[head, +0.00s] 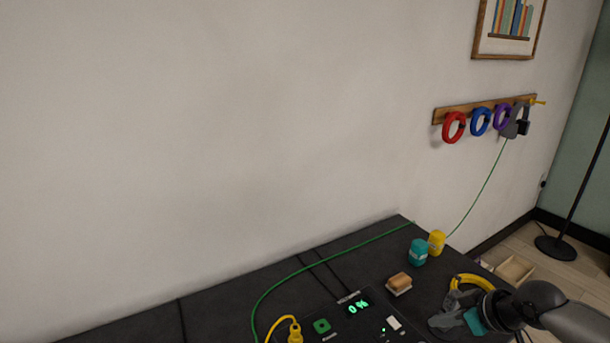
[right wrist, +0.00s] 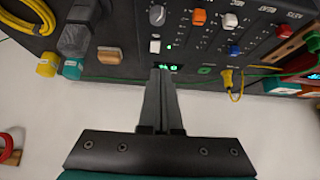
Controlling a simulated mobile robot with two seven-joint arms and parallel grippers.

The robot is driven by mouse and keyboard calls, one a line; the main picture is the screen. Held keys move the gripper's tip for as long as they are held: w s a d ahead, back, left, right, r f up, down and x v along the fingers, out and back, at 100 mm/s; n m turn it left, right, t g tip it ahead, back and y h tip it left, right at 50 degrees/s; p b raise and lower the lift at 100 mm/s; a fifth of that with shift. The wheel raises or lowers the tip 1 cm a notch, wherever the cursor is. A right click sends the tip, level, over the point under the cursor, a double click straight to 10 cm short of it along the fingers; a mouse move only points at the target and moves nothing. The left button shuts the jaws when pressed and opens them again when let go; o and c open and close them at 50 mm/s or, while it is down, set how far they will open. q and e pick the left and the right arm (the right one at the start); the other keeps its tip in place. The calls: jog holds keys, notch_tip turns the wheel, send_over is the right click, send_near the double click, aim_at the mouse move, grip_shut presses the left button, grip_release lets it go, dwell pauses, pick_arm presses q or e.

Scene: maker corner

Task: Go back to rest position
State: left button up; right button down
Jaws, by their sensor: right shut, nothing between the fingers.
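My right gripper (head: 440,322) is at the bottom right of the head view, above the right end of the dark table (head: 225,300). In the right wrist view its fingers (right wrist: 160,75) are together with nothing between them. They point toward the console (right wrist: 200,30), and no contact is visible. My left gripper is not in the head view.
The console has a green display (head: 358,306) reading 0 % and a yellow plug (head: 295,333). A tan block (head: 399,282), teal jar (head: 418,252), yellow jar (head: 437,241) and yellow cable coil (head: 470,281) are near my right gripper. A green cable (head: 300,270) crosses the table.

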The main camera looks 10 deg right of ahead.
jog(key=s+a+f, duration=0.2)
jog(key=a, duration=0.1)
jog(key=s+a+f+n+g, duration=0.1)
jog(key=s+a+f, duration=0.1)
jog(key=a, duration=0.2)
jog(key=s+a+f+g, duration=0.1)
jog(key=s+a, duration=0.1)
jog(key=a, duration=0.1)
jog(key=shift+s+a+f+y, duration=0.15)
jog(key=shift+s+f+y, duration=0.15)
jog(key=shift+s+f, duration=0.1)
jog(key=s+a+r+m+g+h, duration=0.15)
jog(key=s+a, duration=0.25)
jog(key=s, duration=0.4)
jog(key=s+a+r+m+h, duration=0.1)
jog(key=s+a+m+h, duration=0.15)
jog(key=s, duration=0.55)
notch_tip(320, 180, down, 24)
jog(key=s+g, duration=0.1)
jog(key=s+d+f+g+b, duration=0.1)
jog(key=s+d+f, duration=0.1)
jog(key=s+f, duration=1.2)
jog(key=shift+s+f+n+b, duration=0.25)
jog(key=shift+s+n+b, duration=0.15)
jog(key=shift+s, duration=0.45)
